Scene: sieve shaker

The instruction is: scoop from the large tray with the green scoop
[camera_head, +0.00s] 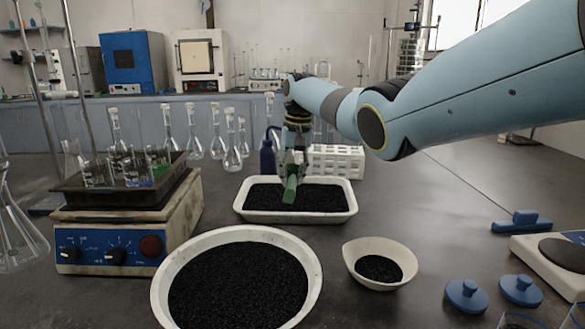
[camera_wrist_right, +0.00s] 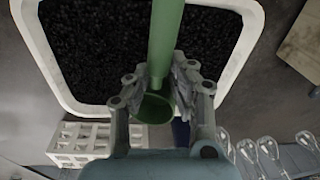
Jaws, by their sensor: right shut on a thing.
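The large white rectangular tray (camera_head: 296,219) holds black granules and sits in the middle of the bench. It also shows in the right wrist view (camera_wrist_right: 38,50), filling the upper part. My right gripper (camera_head: 291,170) is over the tray, shut on the green scoop (camera_head: 289,190). In the right wrist view the fingers (camera_wrist_right: 160,75) clasp the scoop (camera_wrist_right: 167,40), and its green shaft extends out over the granules. The scoop's far end is cut off there, and in the head view I cannot tell whether it touches the granules. My left gripper is not in view.
A large round white dish (camera_head: 312,265) and a small white bowl (camera_head: 354,249), both with black granules, stand in front of the tray. A hotplate (camera_head: 130,235) is at left. A white rack (camera_head: 337,162) and flasks (camera_head: 232,158) stand behind.

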